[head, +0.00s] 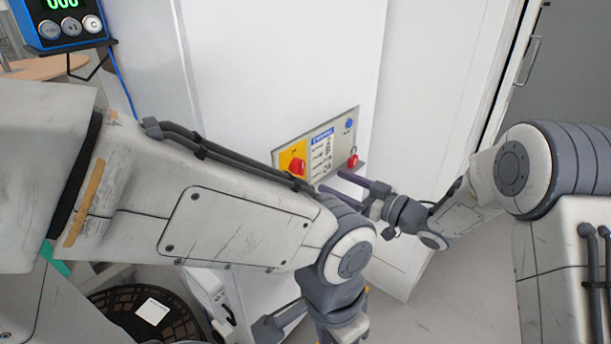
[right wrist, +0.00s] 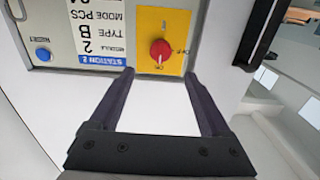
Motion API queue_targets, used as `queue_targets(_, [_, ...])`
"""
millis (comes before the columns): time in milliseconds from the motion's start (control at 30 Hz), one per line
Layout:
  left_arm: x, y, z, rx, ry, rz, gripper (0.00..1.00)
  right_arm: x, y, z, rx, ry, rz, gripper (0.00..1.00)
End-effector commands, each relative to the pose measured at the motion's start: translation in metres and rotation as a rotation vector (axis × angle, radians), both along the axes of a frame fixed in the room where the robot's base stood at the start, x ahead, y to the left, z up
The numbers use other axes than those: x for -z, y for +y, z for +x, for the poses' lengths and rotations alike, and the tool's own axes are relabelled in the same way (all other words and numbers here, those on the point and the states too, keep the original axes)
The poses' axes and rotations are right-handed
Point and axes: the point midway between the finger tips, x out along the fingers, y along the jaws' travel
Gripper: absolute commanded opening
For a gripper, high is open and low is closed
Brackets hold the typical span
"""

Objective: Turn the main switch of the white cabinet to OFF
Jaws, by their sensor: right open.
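The white cabinet (head: 270,70) carries a control panel (head: 321,149). Its main switch is a red round knob (head: 297,166) on a yellow plate; in the right wrist view the knob (right wrist: 161,49) has a pale mark toward the lettering that seems to read ON. OFF lettering is at its right there. My right gripper (head: 331,180) is open and empty in front of the panel. In the right wrist view its fingertips (right wrist: 159,73) lie either side of the knob's lower edge, apparently short of it. My left arm crosses the head view; its gripper fingers are not visible.
A blue button (head: 349,123) and a red part (head: 353,160) are at the panel's right side. A blue counter device (head: 63,22) is at upper left. Open floor (head: 450,300) lies right of the cabinet.

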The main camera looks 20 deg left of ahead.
Motion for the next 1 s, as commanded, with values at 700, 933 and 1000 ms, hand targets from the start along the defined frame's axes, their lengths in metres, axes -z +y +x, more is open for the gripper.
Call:
queue_targets(700, [-0.005,0.0,0.0,0.0,0.0,0.0,0.5,-0.001,0.094,0.033,-0.001,-0.001,0.0,0.81])
queue_targets(933, [-0.004,0.0,0.0,0.0,0.0,0.0,0.5,-0.001,0.095,0.033,0.0,0.0,0.0,0.81])
queue_targets(1000, [-0.004,0.0,0.0,0.0,0.0,0.0,0.5,-0.001,0.095,0.033,0.0,0.0,0.0,0.7])
